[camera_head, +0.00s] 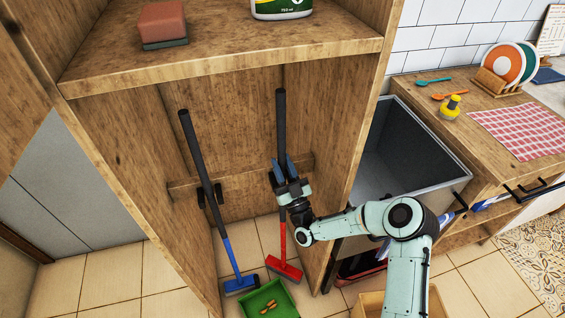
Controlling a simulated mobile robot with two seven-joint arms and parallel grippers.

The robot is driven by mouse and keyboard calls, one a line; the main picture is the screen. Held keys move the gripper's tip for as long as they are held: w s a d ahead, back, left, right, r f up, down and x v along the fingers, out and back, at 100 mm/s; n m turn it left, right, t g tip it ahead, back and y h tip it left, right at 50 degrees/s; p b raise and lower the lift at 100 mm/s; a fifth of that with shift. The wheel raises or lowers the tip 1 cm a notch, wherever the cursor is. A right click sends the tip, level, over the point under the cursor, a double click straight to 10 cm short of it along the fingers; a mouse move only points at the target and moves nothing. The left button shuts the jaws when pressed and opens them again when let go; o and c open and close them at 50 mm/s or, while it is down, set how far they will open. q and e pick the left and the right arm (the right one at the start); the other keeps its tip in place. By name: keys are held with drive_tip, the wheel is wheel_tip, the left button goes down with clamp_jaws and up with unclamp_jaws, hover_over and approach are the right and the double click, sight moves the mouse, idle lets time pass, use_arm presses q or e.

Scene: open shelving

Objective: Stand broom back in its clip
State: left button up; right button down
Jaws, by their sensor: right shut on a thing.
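A red broom (284,266) with a black upper handle (281,118) stands nearly upright in the right half of the open wooden cabinet. My right gripper (285,167) is shut on its handle, at about the height of the wooden rail (240,178) on the back wall. Any clip behind my gripper is hidden, so I cannot tell whether the handle sits in one. A blue broom (233,264) leans slightly at the left, its handle at a black clip (209,196) on the rail. My left gripper is not in view.
A green dustpan (291,306) with brown bits lies on the tiled floor in front. The shelf (220,68) above holds a sponge (162,24) and a bottle (281,9). An open grey bin or drawer (412,150) and a counter stand right of the cabinet's side panel.

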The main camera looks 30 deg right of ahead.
drive_tip(key=shift+f+b, duration=0.55)
drive_tip(key=shift+b, duration=0.05)
idle(0.5)
drive_tip(key=c, duration=0.8)
unclamp_jaws()
drive_tip(key=shift+f, duration=0.1)
drive_tip(key=shift+s+f, duration=0.2)
drive_tip(key=shift+s, duration=0.05)
drive_tip(key=b+v, duration=0.1)
drive_tip(key=v, duration=1.1)
drive_tip(key=shift+s+f, duration=0.1)
drive_tip(key=shift+s, duration=0.25)
